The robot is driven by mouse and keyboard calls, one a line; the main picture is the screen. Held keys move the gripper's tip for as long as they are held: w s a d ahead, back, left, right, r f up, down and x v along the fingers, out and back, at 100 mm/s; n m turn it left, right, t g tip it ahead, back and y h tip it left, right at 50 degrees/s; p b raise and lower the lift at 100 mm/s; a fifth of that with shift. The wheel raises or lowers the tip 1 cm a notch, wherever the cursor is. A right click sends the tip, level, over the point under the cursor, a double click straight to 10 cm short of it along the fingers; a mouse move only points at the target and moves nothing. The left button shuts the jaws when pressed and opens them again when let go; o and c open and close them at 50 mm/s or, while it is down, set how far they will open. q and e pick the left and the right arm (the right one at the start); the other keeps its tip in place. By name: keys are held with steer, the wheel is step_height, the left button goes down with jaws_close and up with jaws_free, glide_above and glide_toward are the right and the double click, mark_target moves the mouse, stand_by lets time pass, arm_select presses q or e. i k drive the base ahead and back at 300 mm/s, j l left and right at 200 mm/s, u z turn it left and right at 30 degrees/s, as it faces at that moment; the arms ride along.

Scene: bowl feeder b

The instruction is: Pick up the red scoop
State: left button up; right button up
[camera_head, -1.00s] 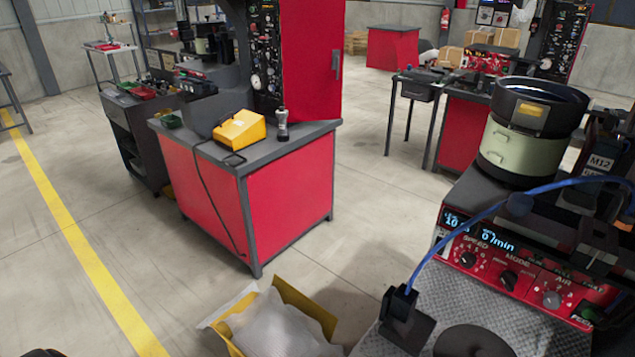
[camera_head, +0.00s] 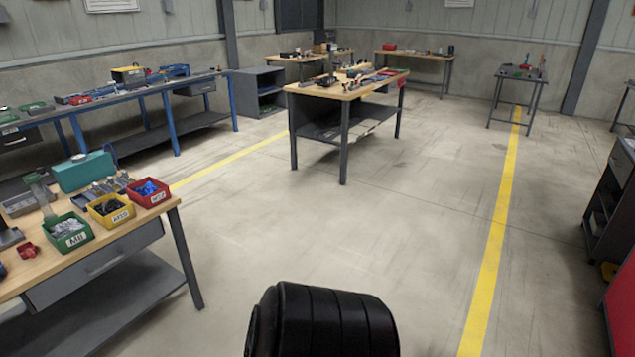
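A small red object (camera_head: 27,250) lies on the wooden bench at the left, left of the green bin; it is too small to tell if it is the red scoop. I see nothing else that I can make out as a scoop. Neither of my grippers shows in the head view.
The near wooden bench (camera_head: 150,212) carries a green bin (camera_head: 70,238), a yellow bin (camera_head: 110,212), a red bin (camera_head: 148,192) and a teal case (camera_head: 84,171). A central workbench (camera_head: 345,88) stands farther back. The floor (camera_head: 390,220) between is clear.

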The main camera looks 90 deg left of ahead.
mark_target(29, 252)
steer(key=u, duration=4.5)
steer(key=i+l+u, duration=0.15)
steer(key=u, duration=0.25)
steer(key=i+l+u, duration=0.1)
steer(key=u, duration=0.3)
steer(key=i+l+u, duration=0.15)
steer(key=l, duration=0.4)
steer(key=i+l+u, duration=0.15)
steer(key=l, duration=0.35)
steer(key=i+l+u, duration=0.1)
steer(key=l, duration=0.5)
steer(key=i+l+u, duration=0.15)
steer(key=l, duration=0.4)
steer(key=i+l+u, duration=0.15)
steer(key=l, duration=0.45)
